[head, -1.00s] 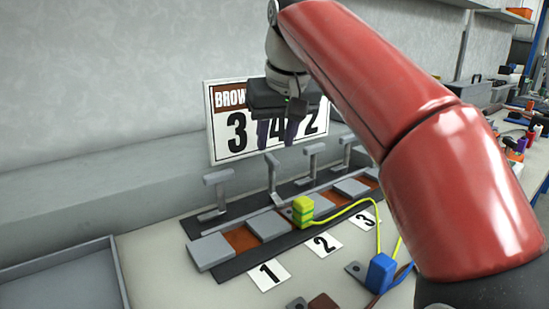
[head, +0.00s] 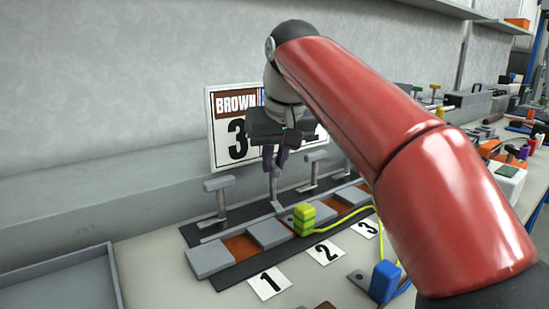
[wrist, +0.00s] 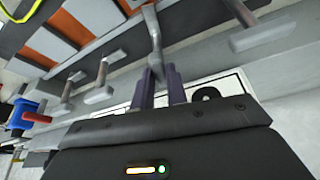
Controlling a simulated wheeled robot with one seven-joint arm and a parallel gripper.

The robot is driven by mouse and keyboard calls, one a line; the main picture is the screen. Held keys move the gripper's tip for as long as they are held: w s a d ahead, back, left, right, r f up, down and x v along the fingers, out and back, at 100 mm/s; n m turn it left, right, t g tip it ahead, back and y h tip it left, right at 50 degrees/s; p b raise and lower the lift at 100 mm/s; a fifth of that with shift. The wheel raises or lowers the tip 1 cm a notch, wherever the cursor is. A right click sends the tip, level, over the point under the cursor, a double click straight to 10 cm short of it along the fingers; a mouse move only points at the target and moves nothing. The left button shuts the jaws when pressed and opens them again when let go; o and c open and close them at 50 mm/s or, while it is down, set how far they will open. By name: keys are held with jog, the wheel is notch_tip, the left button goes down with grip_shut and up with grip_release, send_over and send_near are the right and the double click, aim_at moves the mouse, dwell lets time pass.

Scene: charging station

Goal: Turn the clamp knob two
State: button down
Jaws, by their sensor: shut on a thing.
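Clamp knob two (head: 275,187) is a grey T-shaped handle on a post, second from the left in the row behind the label 2 (head: 326,251). My gripper (head: 275,163) is over its top, fingers pointing down. In the wrist view the two dark fingers (wrist: 160,87) are shut on the knob (wrist: 155,45), one on each side. The fingers and gripper body hide part of its crossbar.
Neighbouring knobs stand close on the left (head: 219,184) and right (head: 313,157). A yellow-green plug (head: 304,219) sits in front with a yellow cable; a blue plug (head: 384,280) lies nearer. A number sign (head: 225,150) stands close behind my gripper. A grey tray (head: 60,285) is at left.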

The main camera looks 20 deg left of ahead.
jog(key=shift+d+r+n+p, duration=0.1)
jog(key=shift+r+n+p, duration=0.05)
jog(key=shift+n+p, duration=0.35)
jog(key=shift+w+n+g+y+p, duration=0.1)
jog(key=shift+n+g+y+p, duration=0.2)
jog(key=shift+n+p, duration=0.35)
jog(key=shift+n, duration=0.35)
jog(key=c, duration=1.4)
grip_release()
jog(key=p+v, duration=0.1)
jog(key=v, duration=0.6)
jog(key=shift+d+r+p, duration=0.2)
jog(key=shift+p, duration=0.15)
